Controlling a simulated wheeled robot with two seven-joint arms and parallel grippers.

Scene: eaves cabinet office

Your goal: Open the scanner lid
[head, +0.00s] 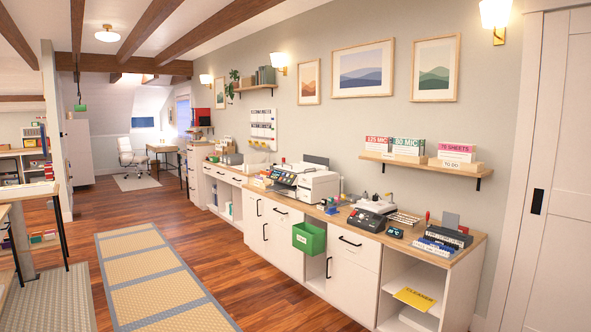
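I cannot tell for sure which machine is the scanner. A white and grey office machine (318,187) stands on the wooden-topped counter along the right wall, with a dark panel standing up behind it. It is too small to tell how any lid on it stands. Farther back on the same counter is a low pale item (257,168), too small to make out. Neither of my grippers is in view, so nothing here is touched by them.
The long counter (351,281) has white cabinets with black handles. A green bin (309,238) hangs on its front. A dark device (367,220) and stationery sit at its near end. A patterned runner (155,280) lies on the open wood floor. A table stands at the left edge.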

